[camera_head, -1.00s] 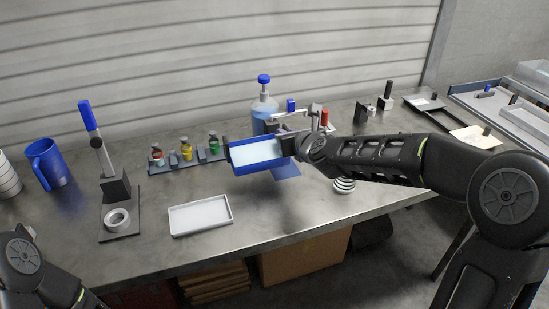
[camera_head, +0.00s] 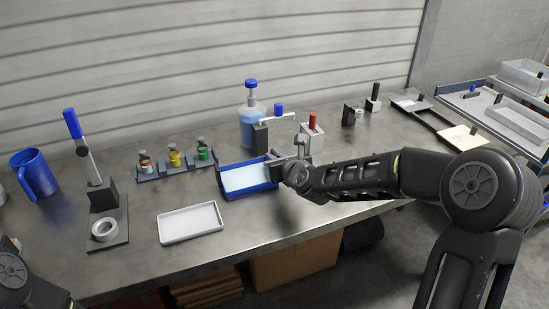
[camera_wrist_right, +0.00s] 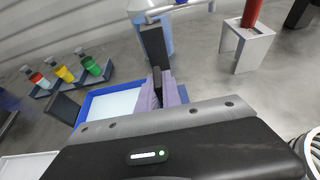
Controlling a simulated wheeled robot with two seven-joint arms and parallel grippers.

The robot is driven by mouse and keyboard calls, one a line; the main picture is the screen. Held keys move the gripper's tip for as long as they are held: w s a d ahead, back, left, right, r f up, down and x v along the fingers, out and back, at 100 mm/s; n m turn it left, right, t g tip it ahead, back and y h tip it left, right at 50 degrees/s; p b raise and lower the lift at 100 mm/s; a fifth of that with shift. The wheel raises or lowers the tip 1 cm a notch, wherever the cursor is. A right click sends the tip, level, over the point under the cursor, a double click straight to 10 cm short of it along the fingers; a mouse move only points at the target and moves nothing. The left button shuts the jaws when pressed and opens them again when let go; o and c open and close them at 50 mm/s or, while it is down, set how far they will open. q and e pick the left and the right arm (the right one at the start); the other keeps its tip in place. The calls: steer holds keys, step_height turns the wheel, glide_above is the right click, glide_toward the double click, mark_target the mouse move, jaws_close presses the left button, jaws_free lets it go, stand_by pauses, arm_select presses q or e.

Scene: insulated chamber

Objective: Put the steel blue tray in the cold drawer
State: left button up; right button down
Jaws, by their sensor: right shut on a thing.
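A blue-rimmed tray with a pale inside (camera_head: 224,184) is at the middle of the bench, in front of the blue bottle; it is the only tray I can match to the task's steel blue one. My right gripper (camera_head: 282,170) is shut on its right end. The tray also shows in the right wrist view (camera_wrist_right: 84,108), beyond the gripper (camera_wrist_right: 165,92). The tray looks nearly level, at or just above the bench; I cannot tell whether it touches. My left forearm shows at the lower left, but its gripper is out of view. I cannot make out a cold drawer.
A white tray (camera_head: 191,223) lies in front on the bench (camera_head: 262,222). A vial rack (camera_head: 176,172) stands behind left, a capped bottle (camera_head: 252,126) behind, and a red-topped block (camera_head: 312,137) to the right. A lever stand (camera_head: 104,198) and blue mug (camera_head: 36,174) are farther left.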

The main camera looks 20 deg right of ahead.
steer(key=c, duration=1.5)
jaws_free()
steer(key=shift+r, duration=0.1)
steer(key=shift+b+v, duration=0.95)
steer(key=shift+v, duration=5.05)
